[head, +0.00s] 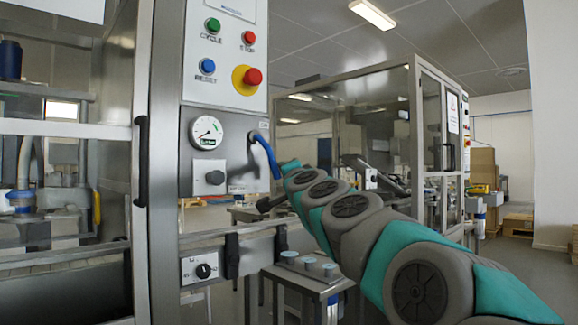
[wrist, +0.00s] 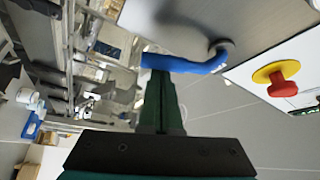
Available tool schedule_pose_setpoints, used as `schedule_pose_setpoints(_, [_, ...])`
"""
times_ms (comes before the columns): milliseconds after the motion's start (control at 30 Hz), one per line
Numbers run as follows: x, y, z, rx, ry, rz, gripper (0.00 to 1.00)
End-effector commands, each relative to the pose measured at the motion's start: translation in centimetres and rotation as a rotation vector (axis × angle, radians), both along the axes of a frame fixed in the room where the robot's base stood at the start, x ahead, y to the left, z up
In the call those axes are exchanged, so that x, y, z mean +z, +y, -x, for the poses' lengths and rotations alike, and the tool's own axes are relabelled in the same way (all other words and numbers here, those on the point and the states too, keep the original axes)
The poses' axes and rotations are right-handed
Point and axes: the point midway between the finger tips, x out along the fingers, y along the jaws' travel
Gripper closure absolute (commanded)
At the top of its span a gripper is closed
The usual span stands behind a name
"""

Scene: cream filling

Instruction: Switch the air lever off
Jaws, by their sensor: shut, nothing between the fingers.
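The air lever is a blue handle (head: 265,156) on the right side of the machine's grey panel. In the head view it slopes down and to the right from its pivot. In the wrist view the blue lever (wrist: 188,65) runs left from a grey metal pivot. My gripper (wrist: 160,78) is shut and empty, its dark green fingers pointing at the lever's free end. The tips overlap the lever in the picture; I cannot tell if they touch it. In the head view my arm reaches to the lever from the lower right, and the fingertips are not clear.
A red emergency stop on yellow (head: 248,78) sits above the lever, with green, red and blue buttons near it. A small metal table (head: 308,272) stands below my arm.

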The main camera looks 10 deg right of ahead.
Motion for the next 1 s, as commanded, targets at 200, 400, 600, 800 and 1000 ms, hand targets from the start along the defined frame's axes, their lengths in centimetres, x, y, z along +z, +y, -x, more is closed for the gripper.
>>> schedule_pose_setpoints(200, [-0.5,1.4,0.7,0.002,0.002,0.003,1.0])
schedule_pose_setpoints(400, [-0.8,2.2,1.2,0.0,0.002,0.001,1.0])
schedule_pose_setpoints(600, [-0.8,2.6,1.6,0.001,0.0,0.001,1.0])
schedule_pose_setpoints(800, [-0.8,2.8,1.7,0.001,0.0,0.001,1.0])
schedule_pose_setpoints(1000, [-0.9,2.9,1.8,0.002,0.001,0.002,1.0])
